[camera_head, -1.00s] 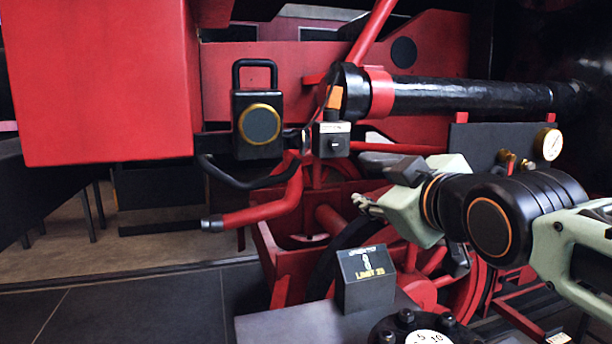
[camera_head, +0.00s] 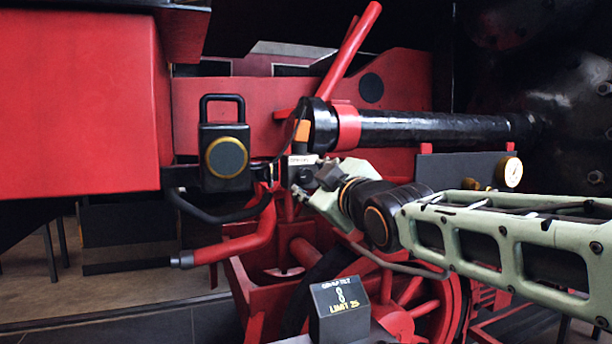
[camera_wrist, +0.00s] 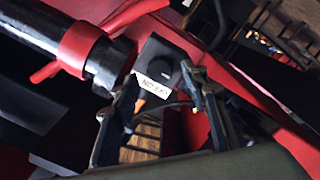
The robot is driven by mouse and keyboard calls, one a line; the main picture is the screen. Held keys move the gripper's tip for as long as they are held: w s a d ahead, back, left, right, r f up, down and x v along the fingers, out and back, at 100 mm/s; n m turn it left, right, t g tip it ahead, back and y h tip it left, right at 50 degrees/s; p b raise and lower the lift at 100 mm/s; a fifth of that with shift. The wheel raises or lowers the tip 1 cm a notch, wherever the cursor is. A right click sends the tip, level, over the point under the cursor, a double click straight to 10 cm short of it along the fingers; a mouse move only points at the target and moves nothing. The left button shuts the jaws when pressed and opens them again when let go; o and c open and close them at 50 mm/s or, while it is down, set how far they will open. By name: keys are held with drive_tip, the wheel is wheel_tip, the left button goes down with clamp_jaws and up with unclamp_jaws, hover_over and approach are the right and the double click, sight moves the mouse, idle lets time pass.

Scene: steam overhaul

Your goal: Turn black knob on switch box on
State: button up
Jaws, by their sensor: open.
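The switch box is a small dark box with a white label. In the head view the switch box (camera_head: 301,161) sits below the left end of the black pipe, its lower part partly covered by my gripper (camera_head: 303,191). In the wrist view the switch box (camera_wrist: 165,50) is ahead, tilted in the picture, with a white ON/OFF label. Its round black knob (camera_wrist: 160,68) shows dark on dark, so its turn position is unclear. My gripper (camera_wrist: 160,77) is open and empty, its two fingers on either side of the knob and label. I cannot tell whether they touch the box.
A black pipe (camera_head: 430,128) with a red collar runs right of the box. A gauge (camera_head: 510,172) is at right.

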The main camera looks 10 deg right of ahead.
drive_tip(key=shift+w+a, duration=0.15)
drive_tip(key=shift+w, duration=0.7)
clamp_jaws()
